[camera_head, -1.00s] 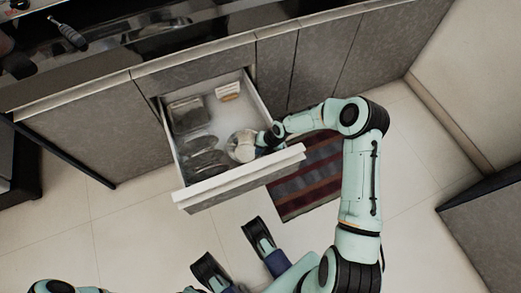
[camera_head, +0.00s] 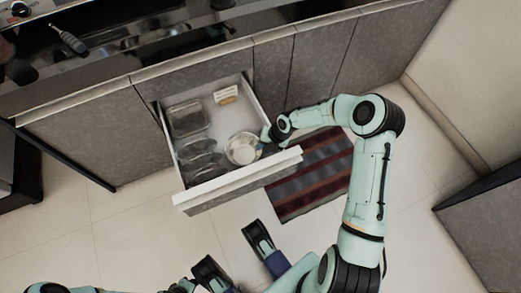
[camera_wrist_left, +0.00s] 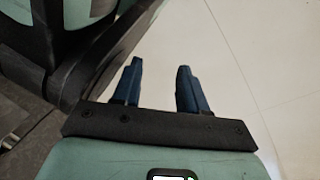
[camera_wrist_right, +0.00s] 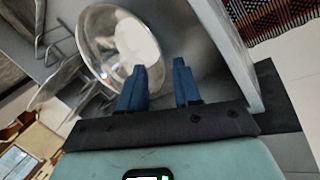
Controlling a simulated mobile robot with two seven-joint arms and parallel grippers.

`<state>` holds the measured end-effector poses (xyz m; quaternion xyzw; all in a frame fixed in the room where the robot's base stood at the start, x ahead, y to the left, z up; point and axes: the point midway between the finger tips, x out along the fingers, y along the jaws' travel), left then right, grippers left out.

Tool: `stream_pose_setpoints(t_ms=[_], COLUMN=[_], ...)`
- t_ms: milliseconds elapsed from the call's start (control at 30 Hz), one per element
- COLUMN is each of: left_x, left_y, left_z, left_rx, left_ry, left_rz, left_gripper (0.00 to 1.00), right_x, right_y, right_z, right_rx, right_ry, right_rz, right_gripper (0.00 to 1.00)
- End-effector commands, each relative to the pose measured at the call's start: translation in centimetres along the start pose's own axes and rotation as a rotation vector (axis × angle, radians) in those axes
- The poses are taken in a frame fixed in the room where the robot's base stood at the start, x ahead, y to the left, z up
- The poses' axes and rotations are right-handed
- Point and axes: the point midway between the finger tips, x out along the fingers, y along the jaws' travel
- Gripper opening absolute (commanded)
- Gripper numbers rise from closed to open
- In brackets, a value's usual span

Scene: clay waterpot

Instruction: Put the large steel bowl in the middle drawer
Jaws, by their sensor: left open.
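The shiny steel bowl (camera_head: 242,149) lies inside the open drawer (camera_head: 238,180), at its front right. My right gripper (camera_head: 264,140) is at the right side of the bowl, within the drawer's right edge. In the right wrist view the bowl (camera_wrist_right: 103,48) is just ahead of the fingers, which stand apart. One finger overlaps the bowl's rim in the picture; I cannot tell whether it touches. My left gripper (camera_wrist_left: 160,68) is open and empty over the pale floor in the left wrist view.
The drawer also holds a rectangular tray (camera_head: 187,119) at the back left, dark wire racks (camera_head: 202,154) left of the bowl and a small box (camera_head: 226,95) at the back. A striped rug (camera_head: 312,178) lies on the floor to the right. The drawer's right wall is close to my right gripper.

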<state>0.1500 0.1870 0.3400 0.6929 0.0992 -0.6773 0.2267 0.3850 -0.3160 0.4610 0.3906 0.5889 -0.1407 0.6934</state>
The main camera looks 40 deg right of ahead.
Motion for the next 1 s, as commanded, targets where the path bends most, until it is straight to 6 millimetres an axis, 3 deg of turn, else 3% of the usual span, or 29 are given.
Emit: stream_pose_setpoints(t_ms=[33,100,300,1000], left_x=[-1.0,-1.8,-3.4,-3.7], left_y=[0.8,1.6,3.1,3.6], left_z=[-0.8,-1.7,-3.5,-4.0], left_rx=[0.009,0.018,0.034,0.038], left_ry=[0.03,0.063,0.132,0.15], left_rz=[0.014,0.029,0.058,0.067], left_gripper=[0.43,0.43,0.43,0.43], right_x=[-1.6,-3.1,-5.5,-6.1], right_y=[0.0,0.0,0.0,0.0], right_z=[0.1,0.0,0.0,0.0], right_rx=[0.002,0.003,0.001,0.0], right_ry=[-0.003,-0.002,0.0,0.001], right_rz=[-0.001,0.0,0.0,0.0], right_gripper=[0.33,0.33,0.33,0.33])
